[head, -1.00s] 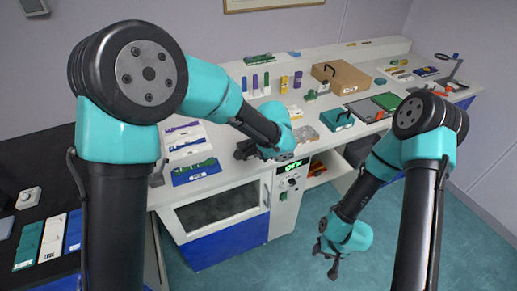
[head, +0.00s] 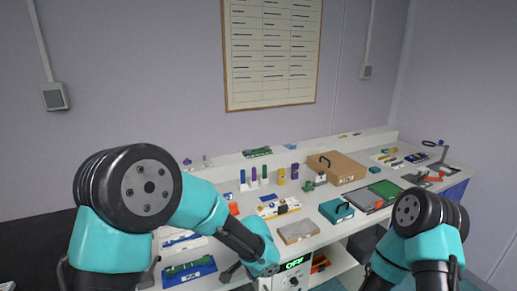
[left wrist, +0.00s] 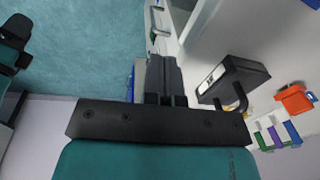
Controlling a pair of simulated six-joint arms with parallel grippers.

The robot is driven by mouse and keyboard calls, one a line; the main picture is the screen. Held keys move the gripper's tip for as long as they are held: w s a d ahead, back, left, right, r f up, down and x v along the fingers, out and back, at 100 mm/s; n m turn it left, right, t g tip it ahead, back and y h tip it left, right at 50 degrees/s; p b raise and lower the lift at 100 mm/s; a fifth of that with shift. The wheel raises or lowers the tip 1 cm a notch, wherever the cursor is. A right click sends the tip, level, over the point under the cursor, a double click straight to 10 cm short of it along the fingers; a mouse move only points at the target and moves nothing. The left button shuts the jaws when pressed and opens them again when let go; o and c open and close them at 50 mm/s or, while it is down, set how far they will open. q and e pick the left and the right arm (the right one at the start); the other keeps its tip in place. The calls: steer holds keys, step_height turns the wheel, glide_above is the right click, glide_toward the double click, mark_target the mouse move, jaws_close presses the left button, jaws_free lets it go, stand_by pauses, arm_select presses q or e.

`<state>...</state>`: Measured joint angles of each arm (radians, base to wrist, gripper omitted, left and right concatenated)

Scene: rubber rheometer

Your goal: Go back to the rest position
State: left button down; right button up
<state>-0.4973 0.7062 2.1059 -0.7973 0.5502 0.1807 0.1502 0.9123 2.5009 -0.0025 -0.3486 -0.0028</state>
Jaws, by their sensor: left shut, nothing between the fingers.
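My left arm reaches in from the left in the head view and bends down over the front of the white bench (head: 325,235). My left gripper (head: 230,271) is small and dark there, low in the picture by the bench front. In the left wrist view its two dark fingers (left wrist: 165,78) lie together, shut with nothing between them. My right arm shows at the lower right of the head view, but its gripper is below the picture edge and hidden.
The instrument with a green display (head: 294,265) stands close to my left wrist. A dark labelled box (left wrist: 232,78) is right of the left fingers.

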arm_select(q)
steer(key=s+a+f+n+h, duration=0.4)
steer(key=s+a+f+n, duration=0.9)
steer(key=s+a+f, duration=0.5)
steer(key=a+f, duration=0.3)
steer(key=f, duration=0.1)
steer(key=shift+s+n+g, duration=0.3)
